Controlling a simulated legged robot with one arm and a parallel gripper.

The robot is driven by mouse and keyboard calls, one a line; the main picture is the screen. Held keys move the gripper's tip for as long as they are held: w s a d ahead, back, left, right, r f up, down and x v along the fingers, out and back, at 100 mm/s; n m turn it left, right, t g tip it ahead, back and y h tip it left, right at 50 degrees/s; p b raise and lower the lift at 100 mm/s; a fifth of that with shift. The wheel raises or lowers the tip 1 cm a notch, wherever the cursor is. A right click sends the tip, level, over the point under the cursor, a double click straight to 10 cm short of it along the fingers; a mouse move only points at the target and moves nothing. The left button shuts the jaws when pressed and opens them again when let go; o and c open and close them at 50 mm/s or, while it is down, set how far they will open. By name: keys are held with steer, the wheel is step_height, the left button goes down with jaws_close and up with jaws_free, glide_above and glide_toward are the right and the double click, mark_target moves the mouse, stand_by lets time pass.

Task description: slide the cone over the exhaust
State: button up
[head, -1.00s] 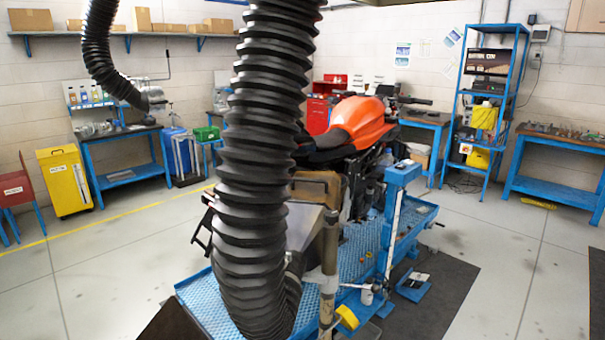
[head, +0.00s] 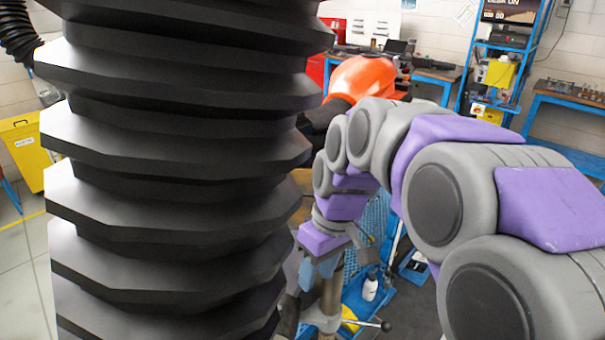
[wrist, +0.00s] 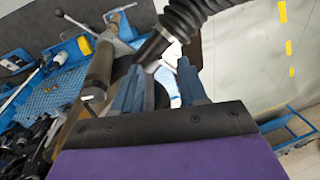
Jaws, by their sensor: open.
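The black ribbed hose (head: 165,190) fills the left half of the head view. In the wrist view the hose (wrist: 195,14) comes down from the top and ends in a dark, smooth end piece (wrist: 152,46), which looks like the cone. My gripper (wrist: 158,75) is open, its two blue-grey fingers apart, with the end piece just beyond and between the fingertips. I cannot tell whether they touch. In the head view my gripper (head: 312,272) points down beside the hose, partly hidden. The exhaust cannot be made out in either view.
The orange motorcycle (head: 362,78) is behind my arm, on a blue lift (wrist: 62,88). A white bottle (head: 370,287) stands near the post. Open floor (wrist: 245,60) lies right in the wrist view.

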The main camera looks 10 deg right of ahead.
steer(key=w+d+r+n+t+y+p, duration=0.1)
steer(key=w+d+r+n+p, duration=0.25)
steer(key=w, duration=0.65)
steer(key=w+d+r+n+t+p, duration=0.1)
steer(key=w+d+r+n+p, duration=0.2)
steer(key=w, duration=0.6)
steer(key=w+d+r+n+t+y+p, duration=0.1)
steer(key=w+d+r+p, duration=0.3)
steer(key=w, duration=0.6)
steer(key=x, duration=1.1)
steer(key=a+x, duration=0.1)
steer(key=x, duration=0.4)
steer(key=shift+s+a+f+p, duration=0.1)
steer(key=shift+s+f+p, duration=0.05)
steer(key=shift+s+p, duration=0.2)
jaws_close()
